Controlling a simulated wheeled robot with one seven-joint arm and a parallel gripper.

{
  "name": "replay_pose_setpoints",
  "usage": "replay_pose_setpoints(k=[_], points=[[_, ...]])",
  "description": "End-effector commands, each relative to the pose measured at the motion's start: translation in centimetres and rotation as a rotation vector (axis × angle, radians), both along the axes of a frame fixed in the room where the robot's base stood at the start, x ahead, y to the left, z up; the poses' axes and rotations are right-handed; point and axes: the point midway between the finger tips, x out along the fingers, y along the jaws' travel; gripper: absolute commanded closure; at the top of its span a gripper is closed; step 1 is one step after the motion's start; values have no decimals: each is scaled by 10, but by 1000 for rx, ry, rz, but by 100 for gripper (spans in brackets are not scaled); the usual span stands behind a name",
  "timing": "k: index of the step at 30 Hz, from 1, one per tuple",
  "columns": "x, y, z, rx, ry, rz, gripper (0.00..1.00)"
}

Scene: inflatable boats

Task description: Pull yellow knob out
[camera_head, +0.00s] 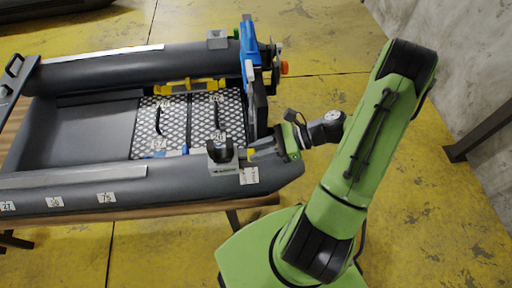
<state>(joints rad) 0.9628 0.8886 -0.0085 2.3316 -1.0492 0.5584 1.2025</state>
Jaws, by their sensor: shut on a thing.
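A small yellow knob (251,153) shows at the end of my gripper, just right of a dark grey U-shaped holder (222,155) on the boat's near tube. My gripper (257,152) reaches in from the right, low over the rounded end of the near tube. Its fingers are shut on the yellow knob. The fingers partly hide the knob, and I cannot tell how far it stands out from the holder.
The grey inflatable boat (80,185) rests on a wooden table (180,208). A blue upright part (250,60) and an orange knob (284,68) stand at its right end. A yellow part (190,86) lies along the far tube. Yellow floor is open at right; a concrete wall is beyond.

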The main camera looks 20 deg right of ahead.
Motion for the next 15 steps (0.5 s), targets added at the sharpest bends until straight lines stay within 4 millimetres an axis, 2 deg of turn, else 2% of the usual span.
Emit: replay_pose_setpoints(k=[1, 2, 6, 15], points=[[0, 0, -1, 1, -1, 0, 100], [0, 0, -1, 1, 0, 0, 74], [0, 0, 0, 1, 0, 0, 52], [0, 1, 0, 2, -1, 0, 51]])
